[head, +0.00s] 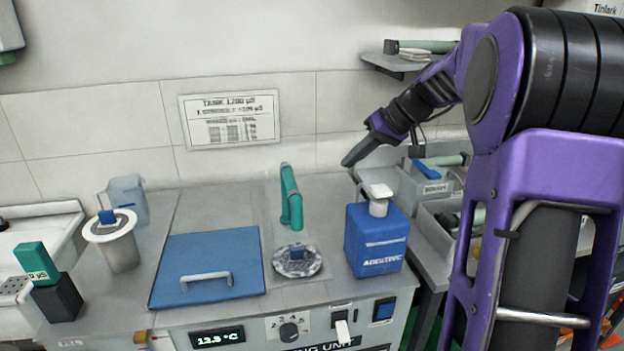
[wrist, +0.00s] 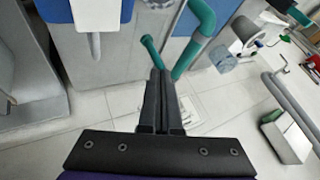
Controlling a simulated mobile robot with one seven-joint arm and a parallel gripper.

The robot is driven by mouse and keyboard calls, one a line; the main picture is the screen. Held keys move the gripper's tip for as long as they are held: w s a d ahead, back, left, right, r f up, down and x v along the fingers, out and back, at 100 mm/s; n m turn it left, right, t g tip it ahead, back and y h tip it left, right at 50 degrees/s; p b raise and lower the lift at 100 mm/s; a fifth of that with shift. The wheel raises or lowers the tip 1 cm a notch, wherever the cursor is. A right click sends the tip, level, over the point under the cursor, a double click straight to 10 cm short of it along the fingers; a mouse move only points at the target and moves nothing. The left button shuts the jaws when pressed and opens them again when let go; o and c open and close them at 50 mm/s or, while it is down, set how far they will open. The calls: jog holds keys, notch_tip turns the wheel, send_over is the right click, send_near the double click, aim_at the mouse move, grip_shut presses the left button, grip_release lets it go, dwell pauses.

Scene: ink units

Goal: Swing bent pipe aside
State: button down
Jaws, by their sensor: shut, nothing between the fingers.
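The bent pipe (head: 291,198) is teal and stands upright at the back of the grey unit's top, behind a round glassy dish, its upper part bent over. In the wrist view teal pipe (wrist: 197,43) shows just beyond and to the right of my fingertips, with a thinner teal end to their left; whether these join behind the fingers is hidden. My gripper (head: 348,163) is shut and empty, to the right of the pipe in the head view and apart from it there. In the wrist view its dark fingers (wrist: 160,74) are together; contact with the pipe cannot be told.
A blue additive container (head: 376,240) with a white cap stands right of the pipe, below my gripper. A blue lid (head: 210,262) with a handle lies to the left. A wall shelf (head: 400,66) is behind my arm.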

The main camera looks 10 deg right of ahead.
aim_at(290, 192)
jog(key=w+a+f, duration=0.4)
jog(key=a+f, duration=0.3)
jog(key=a, duration=0.2)
jog(key=shift+b, duration=0.35)
